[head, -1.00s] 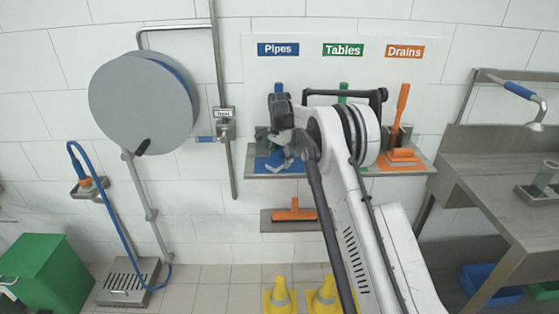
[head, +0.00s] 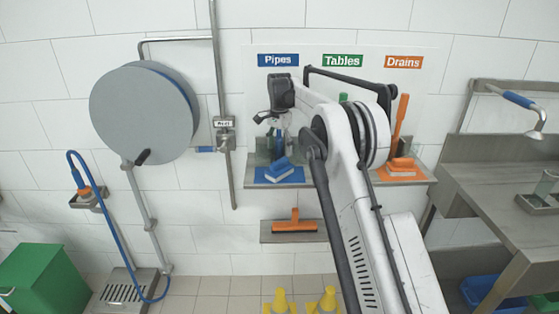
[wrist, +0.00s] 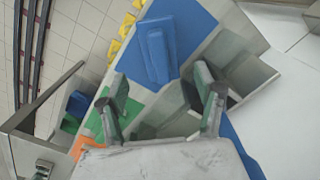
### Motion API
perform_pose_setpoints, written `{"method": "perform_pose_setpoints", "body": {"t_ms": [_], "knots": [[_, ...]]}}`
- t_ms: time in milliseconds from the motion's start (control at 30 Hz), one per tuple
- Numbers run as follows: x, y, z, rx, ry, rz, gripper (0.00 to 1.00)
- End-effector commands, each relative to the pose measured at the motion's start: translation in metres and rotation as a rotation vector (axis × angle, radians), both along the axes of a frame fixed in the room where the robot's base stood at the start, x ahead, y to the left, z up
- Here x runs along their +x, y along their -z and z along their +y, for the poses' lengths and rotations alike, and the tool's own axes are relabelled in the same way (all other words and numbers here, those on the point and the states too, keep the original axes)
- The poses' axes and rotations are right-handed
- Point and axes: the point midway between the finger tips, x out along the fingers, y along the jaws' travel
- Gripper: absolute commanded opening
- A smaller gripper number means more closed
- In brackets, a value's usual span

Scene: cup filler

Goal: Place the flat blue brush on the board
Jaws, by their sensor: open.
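The flat blue brush (head: 280,169), a blue block with a pale underside, lies on the blue mat (head: 262,177) under the "Pipes" label. In the wrist view the brush (wrist: 158,48) lies on the blue mat (wrist: 195,22), just beyond my fingertips. The white board (head: 438,95) with the three labels is on the wall above the shelf. My gripper (wrist: 162,76) is open, its fingers apart with nothing between them. In the head view it is small and hangs just above and behind the brush.
The steel shelf (head: 345,185) also bears an orange mat with an orange brush (head: 402,165); my arm hides much of its middle. Steel containers (wrist: 245,68) stand close to my fingers. An orange squeegee (head: 294,224) is below. A hose reel (head: 140,110) is left, a sink bench (head: 490,165) right.

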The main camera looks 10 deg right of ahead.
Motion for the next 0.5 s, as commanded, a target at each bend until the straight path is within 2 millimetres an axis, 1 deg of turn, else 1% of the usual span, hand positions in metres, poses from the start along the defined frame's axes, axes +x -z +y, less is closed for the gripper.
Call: {"method": "perform_pose_setpoints", "body": {"t_ms": [33,100,267,367,500], "knots": [[0.0,-0.007,0.0,0.0,0.0,0.0,0.66],[0.0,-0.013,0.0,0.0,0.0,0.0,0.66],[-0.002,-0.025,0.0,-0.001,-0.004,-0.003,0.66],[-0.008,-0.038,0.0,-0.001,-0.022,-0.015,0.66],[-0.028,-0.069,0.0,-0.002,-0.077,-0.049,0.66]]}}
